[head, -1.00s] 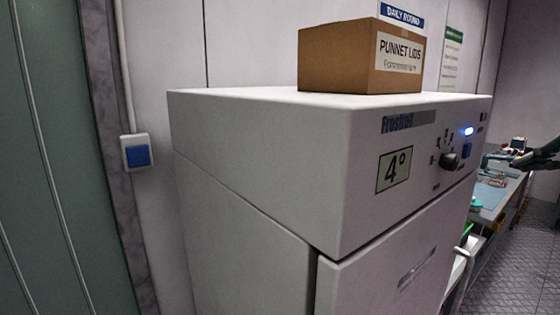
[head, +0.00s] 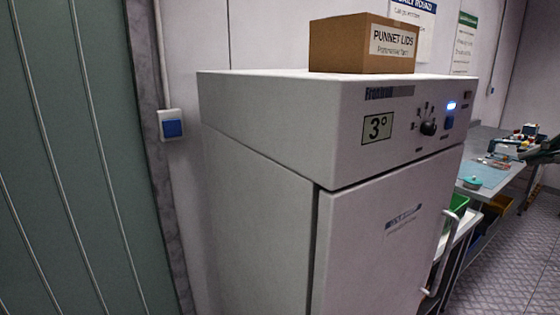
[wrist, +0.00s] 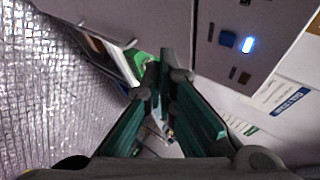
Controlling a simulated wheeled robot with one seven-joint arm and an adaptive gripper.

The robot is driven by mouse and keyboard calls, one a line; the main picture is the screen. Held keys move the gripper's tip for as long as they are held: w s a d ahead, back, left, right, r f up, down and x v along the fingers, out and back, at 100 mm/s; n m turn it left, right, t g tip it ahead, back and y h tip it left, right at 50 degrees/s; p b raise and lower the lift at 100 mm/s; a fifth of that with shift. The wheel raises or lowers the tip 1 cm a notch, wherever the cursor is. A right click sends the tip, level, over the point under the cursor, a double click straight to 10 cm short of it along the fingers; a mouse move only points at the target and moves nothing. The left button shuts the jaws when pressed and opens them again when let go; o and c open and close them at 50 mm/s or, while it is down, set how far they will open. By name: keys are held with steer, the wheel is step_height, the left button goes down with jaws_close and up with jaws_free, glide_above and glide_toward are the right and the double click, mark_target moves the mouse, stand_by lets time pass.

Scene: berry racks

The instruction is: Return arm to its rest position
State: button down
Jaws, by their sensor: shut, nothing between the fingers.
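My gripper (wrist: 165,77) is in the middle of the wrist view. Its two green-and-grey fingers come together at the tips, with nothing between them. A dark piece at the right edge of the head view looks like part of my arm, but it is cut off. The white fridge (head: 262,125) stands in the middle of the head view with its door (head: 385,240) shut. Its display (head: 377,128) reads 3°. In the wrist view, the fridge's control panel (wrist: 225,62) with a lit blue lamp is right of the fingertips.
A cardboard box of punnet lids (head: 340,45) sits on the fridge. The door handle (head: 445,255) sticks out at right. A workbench (head: 490,185) with tools stands beyond the fridge. The grey floor (head: 525,240) is clear at right. A blue wall switch (head: 172,128) is at left.

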steer(key=s+a+f+n+g+y, duration=0.1)
steer(key=s+a+f+n+g, duration=0.2)
steer(key=a, duration=0.7)
steer(key=s+a+f+n+g+y, duration=0.1)
steer(key=a+f+n, duration=0.3)
steer(key=a, duration=0.6)
steer(key=s+a+f+n+g+h, duration=0.2)
steer(key=s+a+f+n, duration=0.4)
steer(key=s+n, duration=0.3)
steer(key=shift+s+a+f, duration=0.35)
steer(key=shift+s+a, duration=0.3)
steer(key=shift+a, duration=0.1)
stand_by(0.7)
